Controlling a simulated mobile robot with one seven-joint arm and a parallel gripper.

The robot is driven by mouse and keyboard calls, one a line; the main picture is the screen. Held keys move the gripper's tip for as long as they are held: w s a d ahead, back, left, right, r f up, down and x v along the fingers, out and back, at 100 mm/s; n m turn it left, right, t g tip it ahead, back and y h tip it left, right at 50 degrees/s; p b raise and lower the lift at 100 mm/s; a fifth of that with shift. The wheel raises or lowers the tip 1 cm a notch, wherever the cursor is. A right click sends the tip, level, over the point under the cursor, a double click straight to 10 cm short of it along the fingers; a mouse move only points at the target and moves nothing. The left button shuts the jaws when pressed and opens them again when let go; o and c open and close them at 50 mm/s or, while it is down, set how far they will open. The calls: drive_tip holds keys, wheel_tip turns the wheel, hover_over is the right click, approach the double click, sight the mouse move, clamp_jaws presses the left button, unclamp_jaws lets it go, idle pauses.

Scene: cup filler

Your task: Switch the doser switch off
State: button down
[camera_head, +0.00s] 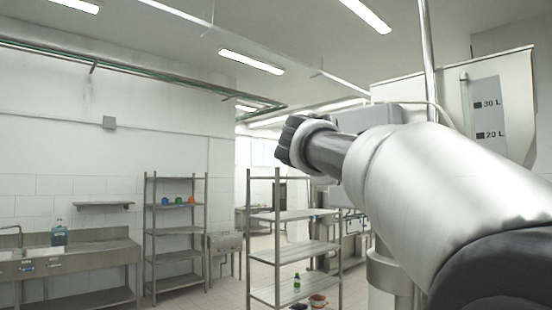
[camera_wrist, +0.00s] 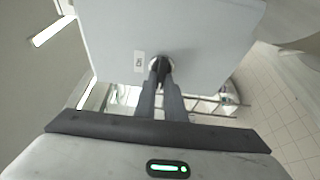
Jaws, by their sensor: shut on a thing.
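The doser switch is a small dark knob (camera_wrist: 160,65) with a pale ring, on the flat face of a light grey box (camera_wrist: 205,40) in the wrist view. A small white label (camera_wrist: 139,61) sits beside the knob; its lettering is too small to read surely. My gripper (camera_wrist: 161,78) reaches straight to the knob, and its two dark fingers are shut on it. The fingertips hide part of the knob, so its exact turn is unclear. In the head view my arm covers the gripper and the knob; part of a grey box (camera_head: 370,117) shows behind the arm.
A large pale tank (camera_head: 505,85) with litre marks stands at the right, beside a vertical pipe (camera_head: 428,50). Metal shelves (camera_head: 290,248) and a sink counter (camera_head: 75,258) stand farther left. Open floor shows in the wrist view (camera_wrist: 285,105).

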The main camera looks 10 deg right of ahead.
drive_tip(key=c, duration=1.8)
unclamp_jaws()
drive_tip(key=shift+c, duration=0.2)
drive_tip(key=b+v, duration=0.4)
drive_tip(key=v, duration=1.3)
drive_tip(key=shift+s+a, duration=0.2)
drive_tip(key=s+d+f+m+g+y, duration=0.1)
drive_tip(key=s+f+m+g+y, duration=0.15)
drive_tip(key=f, duration=1.05)
drive_tip(key=s+d+f+m+g+y, duration=0.2)
drive_tip(key=s+f+g, duration=0.1)
drive_tip(key=f, duration=1)
drive_tip(key=s+a+f+m+g+y, duration=0.2)
drive_tip(key=s+f, duration=0.4)
drive_tip(key=f, duration=0.5)
drive_tip(key=s+a+f+m+g+y, duration=0.2)
drive_tip(key=s+f+m, duration=0.3)
drive_tip(key=f, duration=0.6)
drive_tip(key=shift+s+a+y, duration=0.45)
drive_tip(key=shift+s+y, duration=0.15)
drive_tip(key=shift+y, duration=0.15)
